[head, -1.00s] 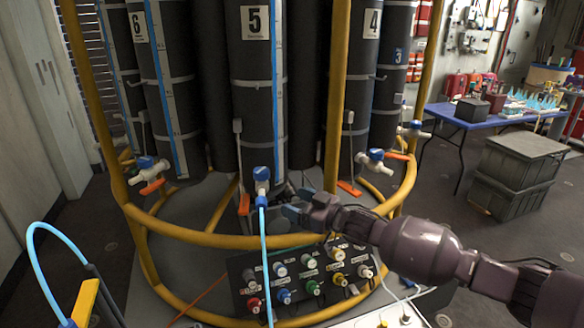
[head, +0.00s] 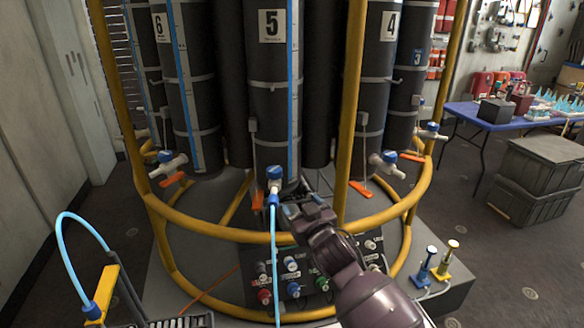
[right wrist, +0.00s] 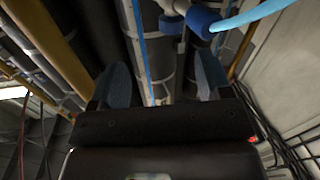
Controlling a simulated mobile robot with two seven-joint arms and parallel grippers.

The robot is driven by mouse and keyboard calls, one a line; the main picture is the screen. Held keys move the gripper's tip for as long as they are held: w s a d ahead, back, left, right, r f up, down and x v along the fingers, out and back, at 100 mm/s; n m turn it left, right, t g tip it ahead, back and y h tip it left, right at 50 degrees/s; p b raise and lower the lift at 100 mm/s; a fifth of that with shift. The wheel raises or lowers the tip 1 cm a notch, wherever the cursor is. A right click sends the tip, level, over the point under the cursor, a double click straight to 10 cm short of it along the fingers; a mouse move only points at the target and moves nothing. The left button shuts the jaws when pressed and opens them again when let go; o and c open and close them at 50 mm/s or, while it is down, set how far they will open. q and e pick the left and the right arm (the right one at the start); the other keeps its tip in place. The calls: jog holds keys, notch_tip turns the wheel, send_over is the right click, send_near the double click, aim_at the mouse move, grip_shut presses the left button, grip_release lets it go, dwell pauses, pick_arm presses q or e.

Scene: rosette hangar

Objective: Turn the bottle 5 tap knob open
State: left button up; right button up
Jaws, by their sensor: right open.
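Bottle 5 (head: 273,95) is a dark upright cylinder behind the yellow frame, labelled 5. Its white tap is low on the front, with a blue knob (head: 274,172) on top and a light blue hose (head: 274,250) hanging from its outlet. My right gripper (head: 293,210) is just right of and below the tap, apart from the knob. In the right wrist view its two blue-grey fingers (right wrist: 162,82) stand wide apart with nothing held. There a blue fitting with the hose (right wrist: 255,13) shows at the top, outside the fingers. My left gripper is not seen.
A yellow tubular rail (head: 215,239) curves in front of the bottles. Bottles 6 (head: 180,90) and 4 (head: 384,85) flank bottle 5, with similar taps. A panel of coloured knobs (head: 292,265) sits below my right gripper. A blue table (head: 470,112) stands far right.

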aim_at(277, 174)
jog(key=shift+m, duration=0.8)
jog(key=w+a+r, duration=0.1)
jog(key=w+a, duration=0.1)
jog(key=w, duration=0.2)
jog(key=w+a+b, duration=0.1)
jog(key=w+a, duration=0.1)
jog(key=w, duration=0.2)
jog(key=w+a+r, duration=0.1)
jog(key=w, duration=0.3)
jog(key=shift+w+a+r, duration=0.2)
jog(key=shift+a+r, duration=0.1)
jog(key=shift+a, duration=0.1)
jog(key=shift+w+a+r+b, duration=0.1)
jog(key=shift+w+a+b, duration=0.1)
jog(key=shift+w+b, duration=0.35)
jog(key=shift+w, duration=0.15)
jog(key=shift+c, duration=0.3)
